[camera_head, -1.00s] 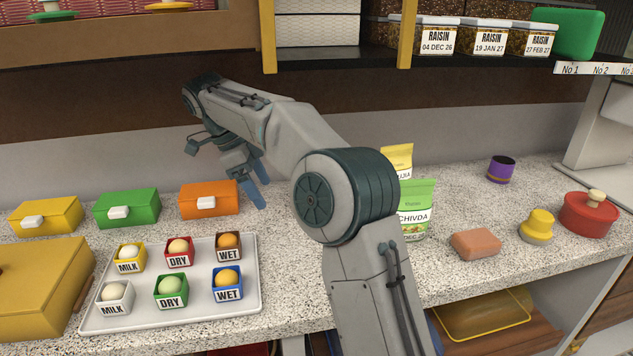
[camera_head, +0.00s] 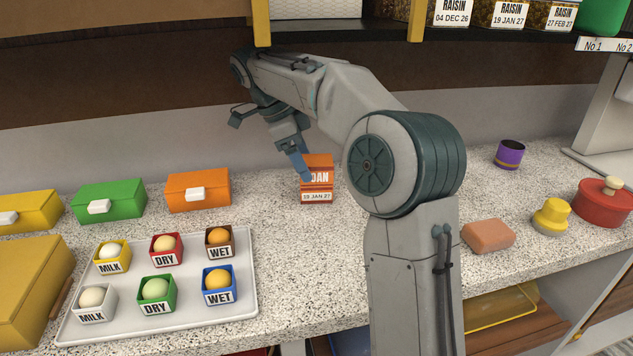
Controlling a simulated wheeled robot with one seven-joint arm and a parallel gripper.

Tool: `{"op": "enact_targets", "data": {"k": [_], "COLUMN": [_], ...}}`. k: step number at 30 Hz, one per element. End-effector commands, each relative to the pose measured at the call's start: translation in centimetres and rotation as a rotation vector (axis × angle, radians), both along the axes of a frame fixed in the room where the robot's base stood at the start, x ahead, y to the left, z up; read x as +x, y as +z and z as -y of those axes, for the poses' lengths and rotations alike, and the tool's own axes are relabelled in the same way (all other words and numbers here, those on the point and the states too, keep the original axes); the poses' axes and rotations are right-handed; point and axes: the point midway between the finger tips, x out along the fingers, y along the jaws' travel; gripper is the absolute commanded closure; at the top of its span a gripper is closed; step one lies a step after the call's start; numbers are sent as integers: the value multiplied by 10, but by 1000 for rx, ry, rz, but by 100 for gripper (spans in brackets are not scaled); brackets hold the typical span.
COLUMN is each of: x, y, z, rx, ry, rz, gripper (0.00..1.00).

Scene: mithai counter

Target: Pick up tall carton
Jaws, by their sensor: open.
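An upright orange-brown carton (camera_head: 317,186), its label partly covered and showing "DAN" and "19 JAN 27", stands on the speckled counter left of my arm's elbow. I take it as the tall carton. My gripper (camera_head: 303,170) points down with its blue fingers at the carton's upper left. A finger overlaps the carton in the picture; I cannot tell whether they touch. The jaws are open and hold nothing visible.
A grey tray (camera_head: 75,328) with several labelled sweet boxes lies front left. Orange (camera_head: 213,191), green (camera_head: 120,202) and yellow boxes stand behind it. A pink block (camera_head: 488,236), yellow-knobbed item (camera_head: 552,216) and red pot (camera_head: 603,205) stand right. A shelf overhangs the back.

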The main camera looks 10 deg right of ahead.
Motion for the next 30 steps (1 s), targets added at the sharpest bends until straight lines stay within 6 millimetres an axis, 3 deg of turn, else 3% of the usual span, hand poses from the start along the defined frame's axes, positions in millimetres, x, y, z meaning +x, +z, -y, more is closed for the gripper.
{"op": "enact_targets", "data": {"k": [8,18,27,30], "x": [-4,-7,-7,-7], "y": [-2,-43,-46,-46], "z": [17,34,35,35], "rx": [-1,0,1,0], "ry": [2,1,2,1], "rz": [-1,-1,2,1], "gripper": [25,25,25,52]}}
